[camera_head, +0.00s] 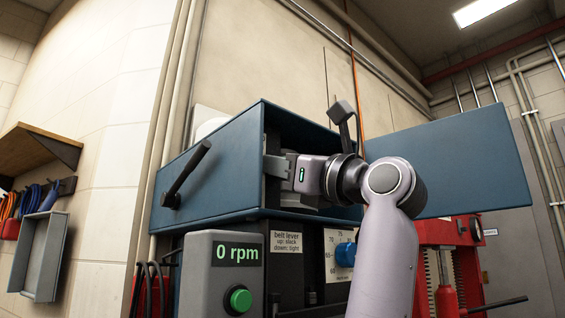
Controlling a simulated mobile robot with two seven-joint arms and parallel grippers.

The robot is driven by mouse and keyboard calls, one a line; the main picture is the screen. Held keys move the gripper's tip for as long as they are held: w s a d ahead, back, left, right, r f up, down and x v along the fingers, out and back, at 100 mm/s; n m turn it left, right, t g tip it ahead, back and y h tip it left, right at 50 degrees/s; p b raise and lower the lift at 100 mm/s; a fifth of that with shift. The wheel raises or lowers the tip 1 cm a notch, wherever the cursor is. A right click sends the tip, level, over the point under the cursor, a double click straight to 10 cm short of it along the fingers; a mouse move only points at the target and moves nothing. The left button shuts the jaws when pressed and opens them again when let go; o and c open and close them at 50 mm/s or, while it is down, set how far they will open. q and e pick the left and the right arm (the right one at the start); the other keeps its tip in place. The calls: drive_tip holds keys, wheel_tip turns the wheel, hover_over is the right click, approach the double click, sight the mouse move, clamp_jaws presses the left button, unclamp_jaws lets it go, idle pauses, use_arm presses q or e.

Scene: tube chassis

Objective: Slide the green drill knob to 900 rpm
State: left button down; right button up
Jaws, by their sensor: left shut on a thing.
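A round green knob (240,299) sits on the front of a grey control box (205,285) at the lower left, below a display that reads 0 rpm (238,254). My left gripper (274,168) is higher up and to the right of the knob, apart from it. It reaches into the open blue housing (225,165), its fingers at the housing's near inner edge. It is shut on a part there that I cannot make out. My right gripper is not in view.
A blue door panel (460,160) stands open at the right. A black handle (187,175) sticks out of the housing's left side. Below are a "belt lever" label (287,242), a blue knob (345,254) and a red press (470,260). A grey tray (40,255) hangs at the left.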

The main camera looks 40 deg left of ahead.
use_arm(q)
drive_tip(key=c, duration=0.9)
unclamp_jaws()
drive_tip(key=b+v, duration=0.1)
drive_tip(key=v, duration=0.6)
drive_tip(key=shift+d, duration=0.1)
